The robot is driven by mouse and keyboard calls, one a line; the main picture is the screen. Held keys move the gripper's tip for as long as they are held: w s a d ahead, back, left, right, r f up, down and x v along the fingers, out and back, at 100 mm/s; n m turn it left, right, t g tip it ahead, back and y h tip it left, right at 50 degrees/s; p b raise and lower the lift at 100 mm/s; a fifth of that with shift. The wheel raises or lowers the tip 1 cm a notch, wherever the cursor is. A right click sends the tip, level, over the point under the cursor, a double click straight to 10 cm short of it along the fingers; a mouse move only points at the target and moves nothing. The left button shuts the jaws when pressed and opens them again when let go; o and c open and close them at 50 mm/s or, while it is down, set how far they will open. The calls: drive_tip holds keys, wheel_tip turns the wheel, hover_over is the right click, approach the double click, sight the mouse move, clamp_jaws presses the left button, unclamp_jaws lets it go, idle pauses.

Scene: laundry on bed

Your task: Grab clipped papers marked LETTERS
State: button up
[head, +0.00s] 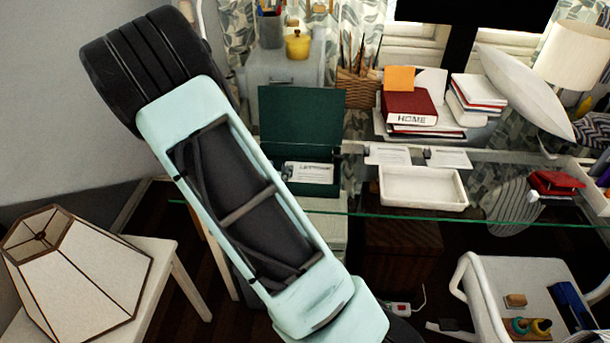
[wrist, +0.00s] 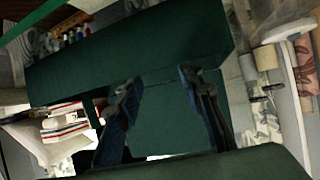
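A paper with a printed heading that seems to read LETTERS (head: 308,173) lies in or at the front of an open dark green box (head: 302,115), on the glass desk. Two more white papers, one at left (head: 387,154) and one at right (head: 449,158), lie to the right of the box, behind a white tray. My gripper (wrist: 163,112) shows in the wrist view with its two fingers apart and nothing visible between them. Green box surfaces surround it there. A thin white edge (wrist: 165,157) shows below, perhaps paper.
The empty white tray (head: 423,203) sits near the glass desk's front edge. A lampshade (head: 75,270) is at lower left, a white cart (head: 530,275) at lower right.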

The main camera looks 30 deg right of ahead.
sight(307, 172)
drive_tip(key=shift+x, duration=2.8)
drive_tip(key=shift+s, duration=0.1)
drive_tip(key=shift+c, duration=0.7)
clamp_jaws()
